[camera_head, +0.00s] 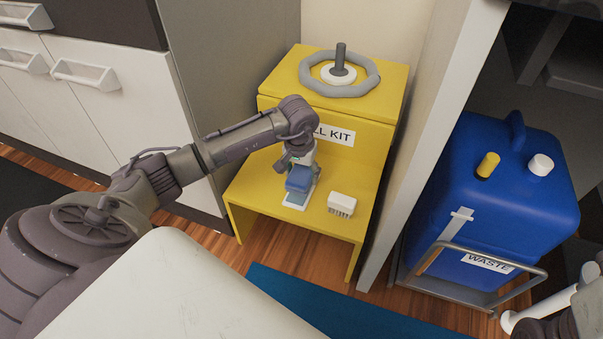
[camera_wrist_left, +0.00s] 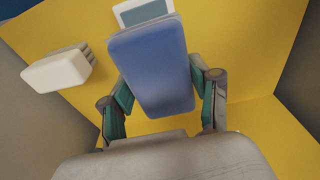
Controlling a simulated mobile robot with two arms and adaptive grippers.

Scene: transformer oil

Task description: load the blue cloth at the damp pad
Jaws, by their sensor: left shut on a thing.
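The blue cloth (camera_head: 299,179) is a folded, block-like pad in my left gripper (camera_head: 300,168), over the yellow stand's lower shelf. In the left wrist view the cloth (camera_wrist_left: 150,62) sits between the two green-lined fingers (camera_wrist_left: 161,85), which are shut on its sides. The damp pad (camera_head: 296,201), a small pale-edged rectangle with a grey-blue face, lies on the shelf. It shows just beyond the cloth in the left wrist view (camera_wrist_left: 143,12), partly hidden by it. I cannot tell whether cloth and pad touch. My right gripper does not show.
A white brush (camera_head: 342,204) lies on the shelf right of the pad. The yellow spill kit stand (camera_head: 372,135) carries a grey ring (camera_head: 345,91) on top. A blue waste container (camera_head: 510,205) stands at right, behind a pale upright panel (camera_head: 425,140).

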